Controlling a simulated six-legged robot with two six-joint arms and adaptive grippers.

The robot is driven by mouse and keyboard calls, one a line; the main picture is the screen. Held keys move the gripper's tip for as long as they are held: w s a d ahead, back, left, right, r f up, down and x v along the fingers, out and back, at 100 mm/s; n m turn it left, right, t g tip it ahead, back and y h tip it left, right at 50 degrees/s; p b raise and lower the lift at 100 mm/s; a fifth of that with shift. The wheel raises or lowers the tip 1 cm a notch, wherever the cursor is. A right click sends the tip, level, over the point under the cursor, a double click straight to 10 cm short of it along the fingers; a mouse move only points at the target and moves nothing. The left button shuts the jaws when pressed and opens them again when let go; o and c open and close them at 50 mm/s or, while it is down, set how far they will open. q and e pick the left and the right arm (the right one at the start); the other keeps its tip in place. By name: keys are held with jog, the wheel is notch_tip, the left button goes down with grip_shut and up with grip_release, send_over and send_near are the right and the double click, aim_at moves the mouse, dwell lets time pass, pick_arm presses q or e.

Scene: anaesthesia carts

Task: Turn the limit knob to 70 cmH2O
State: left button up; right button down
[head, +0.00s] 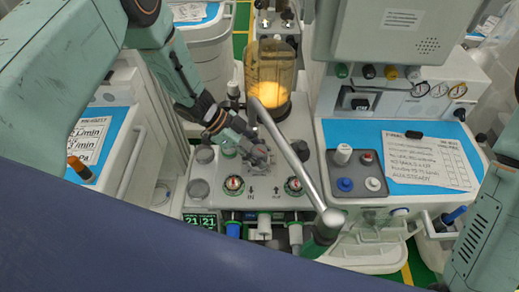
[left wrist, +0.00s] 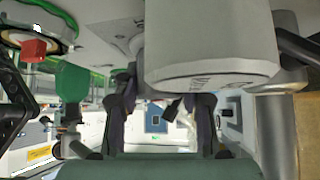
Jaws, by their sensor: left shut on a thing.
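In the head view my left gripper (head: 258,157) reaches down to the white machine's front top panel, among its round knobs. It is shut on the limit knob, which is mostly hidden by the fingers, so its scale and pointer cannot be read. In the left wrist view the two dark fingers (left wrist: 160,115) stand apart, and a large pale grey cylinder (left wrist: 210,45) with faint lettering fills the top beside them. I cannot tell whether that cylinder touches them. My right gripper is not in view.
Red-centred knobs (head: 233,185) and (head: 293,187) sit in front of my gripper. An amber-lit canister (head: 272,75) stands behind. A grey metal tube (head: 290,150) slants close by on the right. A green display (head: 200,221) is below.

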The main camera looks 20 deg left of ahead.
pick_arm(q)
jog(key=shift+w+m+g, duration=0.1)
jog(key=shift+m+g, duration=0.7)
jog(key=shift+m, duration=0.3)
jog(key=shift+r, duration=0.1)
jog(key=o, duration=1.2)
jog(key=shift+c, duration=0.2)
jog(key=v, duration=1.2)
